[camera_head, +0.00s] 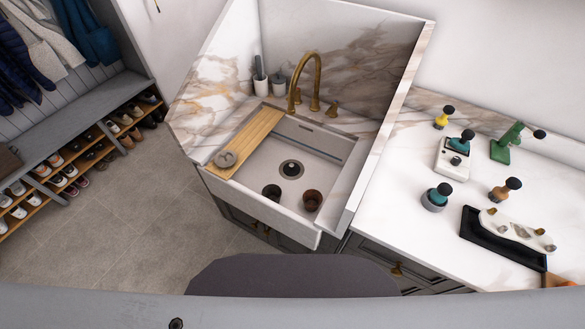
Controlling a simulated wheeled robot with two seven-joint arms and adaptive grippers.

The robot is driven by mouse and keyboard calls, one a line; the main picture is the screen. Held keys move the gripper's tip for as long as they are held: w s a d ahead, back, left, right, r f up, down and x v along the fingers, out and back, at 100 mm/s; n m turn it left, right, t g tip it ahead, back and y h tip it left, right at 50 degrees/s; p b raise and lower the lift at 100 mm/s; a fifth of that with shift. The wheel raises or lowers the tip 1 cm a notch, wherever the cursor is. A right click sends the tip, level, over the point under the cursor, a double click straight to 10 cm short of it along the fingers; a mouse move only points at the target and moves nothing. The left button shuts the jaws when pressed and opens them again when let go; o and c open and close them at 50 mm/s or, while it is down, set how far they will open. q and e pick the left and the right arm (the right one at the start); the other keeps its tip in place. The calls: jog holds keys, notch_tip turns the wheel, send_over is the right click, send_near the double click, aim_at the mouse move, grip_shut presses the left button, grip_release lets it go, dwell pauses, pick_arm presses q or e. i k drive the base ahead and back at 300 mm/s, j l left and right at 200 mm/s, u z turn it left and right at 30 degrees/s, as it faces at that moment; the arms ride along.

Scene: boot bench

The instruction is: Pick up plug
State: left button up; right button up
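A dark round piece with a small knob sits over the drain of the white sink (330,152); it looks like a plug (291,168). A grey round object (226,159) lies on the wooden board (246,143) across the sink's left side; I cannot tell whether it is a plug, a soap dish or something else. Neither of my grippers is in view.
Two dark cups, one black (271,192) and one brown (312,199), stand in the sink near its front. A brass tap (316,82) rises behind. Several knobbed tools and a black tray (500,245) crowd the right counter. Shoe shelves (85,160) line the left.

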aim_at(291, 169)
jog(key=i+j+z, duration=0.2)
jog(key=z, duration=0.25)
jog(key=i+j+z, duration=0.15)
jog(key=j+z, duration=0.25)
jog(key=i+j+z, duration=0.1)
jog(key=j+z, duration=0.35)
